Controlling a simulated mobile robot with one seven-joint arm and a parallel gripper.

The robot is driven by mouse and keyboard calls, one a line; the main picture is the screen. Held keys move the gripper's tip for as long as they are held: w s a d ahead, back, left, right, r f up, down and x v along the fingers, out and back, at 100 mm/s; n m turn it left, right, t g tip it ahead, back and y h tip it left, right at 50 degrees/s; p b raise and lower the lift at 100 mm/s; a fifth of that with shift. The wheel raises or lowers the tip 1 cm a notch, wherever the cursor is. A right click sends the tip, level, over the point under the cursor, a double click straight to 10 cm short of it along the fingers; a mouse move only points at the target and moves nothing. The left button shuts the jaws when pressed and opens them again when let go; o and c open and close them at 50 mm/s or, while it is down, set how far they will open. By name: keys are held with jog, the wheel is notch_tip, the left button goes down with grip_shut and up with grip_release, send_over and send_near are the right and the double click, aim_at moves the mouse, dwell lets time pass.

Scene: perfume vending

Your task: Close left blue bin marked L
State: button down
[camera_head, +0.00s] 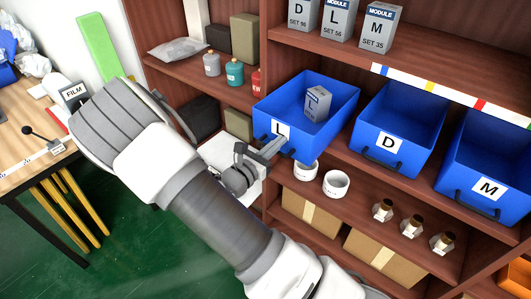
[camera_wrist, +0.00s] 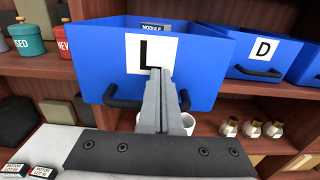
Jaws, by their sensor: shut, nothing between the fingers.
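The left blue bin (camera_head: 341,95) marked L sits on the wooden shelf, pulled out further than the D bin beside it. A grey module box (camera_head: 318,103) marked L stands inside it. My gripper (camera_head: 283,141) is shut and empty at the bin's front face. In the wrist view the blue bin (camera_wrist: 90,60) fills the upper middle, with its white L label (camera_wrist: 140,50) and black handle (camera_wrist: 120,103).
The D bin (camera_head: 420,115) and M bin (camera_head: 499,155) stand to the right. Below are white cups (camera_head: 336,183), small brass-topped items (camera_head: 412,227) and cardboard boxes (camera_head: 377,262). A table (camera_head: 30,155) is at far left.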

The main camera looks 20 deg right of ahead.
jog(key=x, duration=1.3)
jog(key=shift+w+d, duration=0.15)
jog(key=shift+d, duration=0.1)
jog(key=shift+w+d, duration=0.2)
jog(key=shift+d+r, duration=0.1)
jog(key=shift+r, duration=0.05)
jog(key=shift+w+r, duration=0.1)
